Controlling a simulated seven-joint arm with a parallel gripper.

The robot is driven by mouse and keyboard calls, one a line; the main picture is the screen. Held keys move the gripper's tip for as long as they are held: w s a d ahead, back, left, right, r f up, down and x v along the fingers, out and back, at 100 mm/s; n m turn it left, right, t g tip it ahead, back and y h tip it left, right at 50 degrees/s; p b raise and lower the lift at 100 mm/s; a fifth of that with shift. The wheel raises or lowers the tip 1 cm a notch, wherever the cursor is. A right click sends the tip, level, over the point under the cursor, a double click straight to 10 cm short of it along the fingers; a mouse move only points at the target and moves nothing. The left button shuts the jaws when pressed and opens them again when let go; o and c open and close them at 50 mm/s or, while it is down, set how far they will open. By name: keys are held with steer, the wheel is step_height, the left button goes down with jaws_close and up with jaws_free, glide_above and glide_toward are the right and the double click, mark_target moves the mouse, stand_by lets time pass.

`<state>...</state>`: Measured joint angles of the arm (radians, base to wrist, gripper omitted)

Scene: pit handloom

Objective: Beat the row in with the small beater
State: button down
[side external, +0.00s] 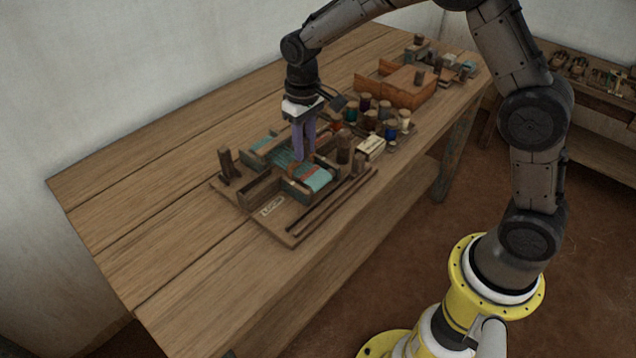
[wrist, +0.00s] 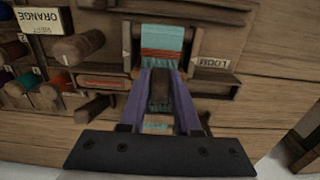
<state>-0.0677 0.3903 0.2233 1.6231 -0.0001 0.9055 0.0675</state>
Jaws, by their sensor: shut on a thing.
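The small loom (side external: 262,190) stands on a board on the bench, with teal threads and a reddish woven band (wrist: 161,54) across them. My gripper (side external: 302,158) points down over the middle of the loom. In the wrist view, its purple fingers (wrist: 159,78) are shut on a dark wooden piece, which looks like the handle of the small beater (wrist: 159,96). The beater is over the threads, beside the reddish band. Its lower edge is hidden, so I cannot tell whether it touches the row.
Several thread spools (side external: 370,118) stand beside the loom, near an orange-brown box (side external: 405,90). A wooden post (side external: 344,147) stands close to my gripper. Thin rods (side external: 330,205) lie along the board's front edge. The bench's left part (side external: 130,200) is clear.

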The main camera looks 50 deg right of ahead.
steer(key=shift+w+f, duration=0.2)
steer(key=shift+w, duration=1.15)
steer(key=shift+w+f, duration=0.15)
steer(key=shift+w, duration=1.15)
steer(key=c, duration=0.6)
jaws_free()
steer(key=shift+w+r, duration=0.1)
steer(key=shift+r, duration=0.05)
steer(key=shift+r, duration=0.1)
step_height(320, 180, up, 7)
steer(key=shift+f, duration=0.2)
